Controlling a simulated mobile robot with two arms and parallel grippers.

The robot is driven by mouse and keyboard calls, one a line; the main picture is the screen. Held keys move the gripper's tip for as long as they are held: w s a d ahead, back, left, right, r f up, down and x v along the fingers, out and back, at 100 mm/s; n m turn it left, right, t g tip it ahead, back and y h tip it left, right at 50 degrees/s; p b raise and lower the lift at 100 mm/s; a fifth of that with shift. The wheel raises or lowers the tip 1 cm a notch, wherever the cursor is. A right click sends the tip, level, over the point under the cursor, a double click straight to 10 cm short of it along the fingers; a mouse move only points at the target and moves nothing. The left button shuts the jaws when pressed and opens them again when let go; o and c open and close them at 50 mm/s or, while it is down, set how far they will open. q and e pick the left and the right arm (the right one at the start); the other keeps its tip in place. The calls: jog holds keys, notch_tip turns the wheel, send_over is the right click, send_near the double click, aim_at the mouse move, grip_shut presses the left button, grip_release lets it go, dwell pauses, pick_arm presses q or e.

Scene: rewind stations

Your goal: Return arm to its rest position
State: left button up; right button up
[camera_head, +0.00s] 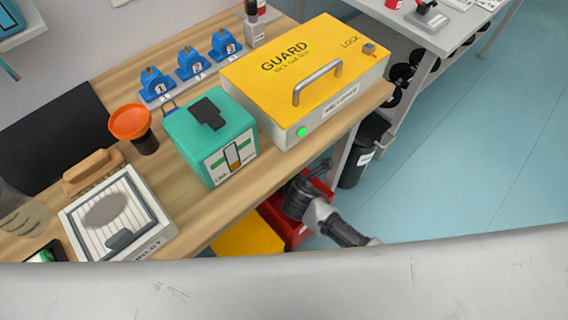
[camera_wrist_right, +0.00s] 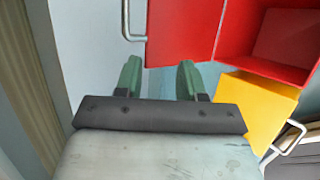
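My right arm (camera_head: 345,232) reaches in below the front edge of the wooden bench (camera_head: 215,215), beside an open red drawer (camera_head: 298,230). Its dark wrist end shows there, but the fingertips are hard to make out in the head view. In the right wrist view my right gripper (camera_wrist_right: 159,80) has its two green fingers apart, with nothing between them. The red drawer front (camera_wrist_right: 185,30) lies just beyond the fingers in that view. My left gripper is not clearly in view.
A yellow drawer (camera_head: 248,238) stands open beside the red one; it also shows in the wrist view (camera_wrist_right: 255,105). On the bench are a yellow-topped guard box (camera_head: 275,65), a green box (camera_head: 190,125) and an orange funnel (camera_head: 129,122). A black bin (camera_head: 360,160) stands right; floor beyond is clear.

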jog(key=s+d+f+m+g+h+p, duration=0.1)
jog(key=s+d+f+m+g, duration=0.2)
jog(key=s+d+f+m, duration=0.45)
jog(key=s+d+f+m+g+h, duration=0.1)
jog(key=s+d+f+m+g, duration=0.25)
jog(key=s+f, duration=0.7)
jog(key=s+d+f+m+g, duration=0.2)
jog(key=s+d+f+m, duration=0.2)
jog(key=s, duration=0.7)
jog(key=s+d+f+m+g+p, duration=0.1)
jog(key=s+d+f+m, duration=0.4)
jog(key=s, duration=0.7)
jog(key=shift+d+f+m+g, duration=0.15)
jog(key=shift+f+m+g, duration=0.25)
jog(key=shift+f+g, duration=0.25)
jog(key=shift+w, duration=0.1)
